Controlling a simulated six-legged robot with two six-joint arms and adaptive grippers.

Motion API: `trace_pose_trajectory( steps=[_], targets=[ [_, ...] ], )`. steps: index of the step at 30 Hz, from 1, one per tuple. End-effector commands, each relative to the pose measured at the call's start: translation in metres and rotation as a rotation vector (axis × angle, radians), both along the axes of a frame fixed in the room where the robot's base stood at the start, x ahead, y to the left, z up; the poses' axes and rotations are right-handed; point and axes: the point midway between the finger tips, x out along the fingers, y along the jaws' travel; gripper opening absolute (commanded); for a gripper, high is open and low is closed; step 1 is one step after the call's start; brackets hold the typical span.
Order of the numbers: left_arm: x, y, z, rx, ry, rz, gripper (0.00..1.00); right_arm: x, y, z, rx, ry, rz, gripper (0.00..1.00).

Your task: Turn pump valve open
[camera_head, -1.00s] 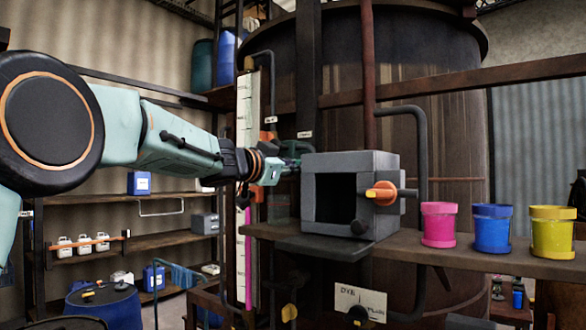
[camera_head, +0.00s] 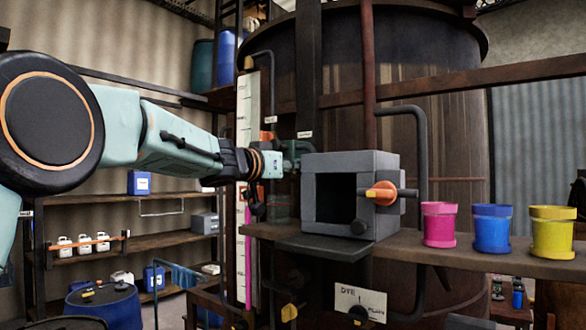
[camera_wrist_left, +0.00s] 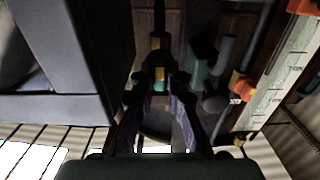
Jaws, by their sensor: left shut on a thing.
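My left gripper (camera_head: 298,150) reaches in from the left, to just behind the upper left edge of a grey box (camera_head: 386,160). In the left wrist view my left gripper (camera_wrist_left: 158,82) is shut on a small dark part with yellow and teal on it, which looks like a valve handle (camera_wrist_left: 159,74). The fingers hide most of it, so I cannot tell how far it is turned. The box carries an orange knob (camera_head: 381,193) on its right side, with no gripper at it. My right gripper is not in view.
Pink (camera_head: 438,225), blue (camera_head: 491,229) and yellow (camera_head: 552,232) pots stand on the shelf right of the box. A large dark vat (camera_head: 440,130) rises behind. A white sign (camera_head: 361,302) hangs below the box. The grey box fills the left wrist view's upper left.

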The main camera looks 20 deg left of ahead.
Motion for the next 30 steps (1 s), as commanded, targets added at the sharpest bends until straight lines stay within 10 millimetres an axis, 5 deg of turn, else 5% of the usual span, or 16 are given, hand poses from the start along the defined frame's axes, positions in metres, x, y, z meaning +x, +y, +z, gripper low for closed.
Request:
trace_pose_trajectory(
  steps=[10, 11, 18, 30],
  targets=[
    [0.0001, 0.0, -0.0008, -0.005, 0.003, 0.0, 0.0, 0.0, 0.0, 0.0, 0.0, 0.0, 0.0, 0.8],
    [0.0001, 0.0, -0.0008, -0.005, 0.003, 0.0, 0.16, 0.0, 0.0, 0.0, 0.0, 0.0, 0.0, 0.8],
    [0.0001, 0.0, -0.0005, -0.003, 0.002, 0.0, 0.36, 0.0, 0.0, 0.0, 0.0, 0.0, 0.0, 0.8],
    [-0.0044, 0.0019, 0.0011, -0.005, 0.001, 0.001, 0.37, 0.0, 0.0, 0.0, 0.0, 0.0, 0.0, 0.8]
  ],
)
